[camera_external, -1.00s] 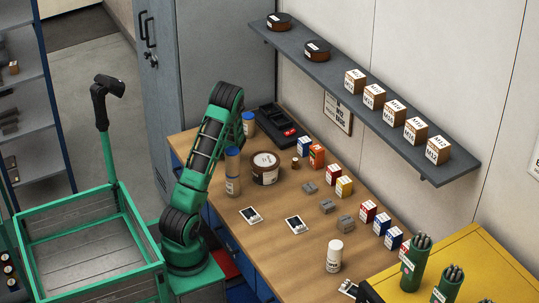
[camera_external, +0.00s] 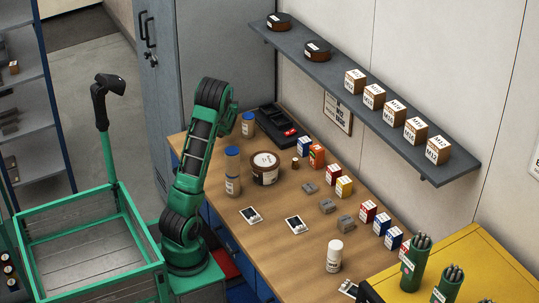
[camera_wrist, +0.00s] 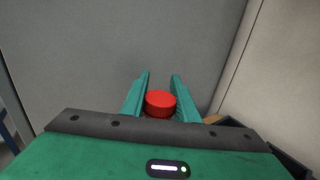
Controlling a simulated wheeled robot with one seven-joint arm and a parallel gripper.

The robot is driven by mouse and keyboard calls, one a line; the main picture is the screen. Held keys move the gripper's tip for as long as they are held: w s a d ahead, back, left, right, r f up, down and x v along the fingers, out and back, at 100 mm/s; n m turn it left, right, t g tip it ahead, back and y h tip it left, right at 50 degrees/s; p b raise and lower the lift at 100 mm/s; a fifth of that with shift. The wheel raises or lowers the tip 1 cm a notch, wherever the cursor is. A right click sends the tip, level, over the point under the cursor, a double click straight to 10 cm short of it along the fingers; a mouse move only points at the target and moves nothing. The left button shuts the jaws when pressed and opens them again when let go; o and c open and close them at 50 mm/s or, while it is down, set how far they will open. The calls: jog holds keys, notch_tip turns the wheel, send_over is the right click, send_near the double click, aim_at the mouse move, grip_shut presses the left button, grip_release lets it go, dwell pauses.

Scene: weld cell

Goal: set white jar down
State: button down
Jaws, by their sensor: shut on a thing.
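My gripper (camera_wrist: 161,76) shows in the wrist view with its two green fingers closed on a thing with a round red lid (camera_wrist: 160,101). The body under the lid is hidden, so I cannot tell its colour. In the external view my own arm hides the gripper and the held thing. A white jar with a white cap (camera_external: 334,255) stands upright on the wooden bench (camera_external: 275,228), near its front right end, apart from my arm.
A black tray (camera_external: 277,128) lies at the bench's far end. Small boxes and grey blocks line the wall side. A grey locker (camera_external: 207,75) rises behind.

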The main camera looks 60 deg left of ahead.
jog(key=w+d+m+t+h, duration=0.2)
jog(key=w+d, duration=0.4)
jog(key=d, duration=0.3)
jog(key=w+d+r+m+t+h, duration=0.1)
jog(key=w+d+t+h, duration=0.1)
jog(key=w+d, duration=0.6)
jog(key=w+d+m+t+h, duration=0.2)
jog(key=w+d, duration=0.2)
jog(key=d, duration=0.7)
jog(key=w+d+m+t+h, duration=0.25)
jog(key=d+m+h, duration=0.35)
jog(key=d, duration=2.6)
jog(key=s+d+r+m+g+h, duration=0.15)
jog(key=s+d+h, duration=0.4)
jog(key=d, duration=0.85)
jog(key=s+d+m+h, duration=0.35)
jog(key=s+d, duration=0.25)
jog(key=d, duration=0.9)
jog(key=s+d+m+g+h, duration=0.1)
jog(key=s+d+h, duration=0.2)
jog(key=s+d, duration=0.5)
jog(key=s+d+m+g+h, duration=0.1)
jog(key=s+d+m+h, duration=0.1)
jog(key=s+d, duration=0.7)
jog(key=s, duration=0.4)
jog(key=shift+m+g+h, duration=0.3)
jog(key=shift+g+h, duration=0.1)
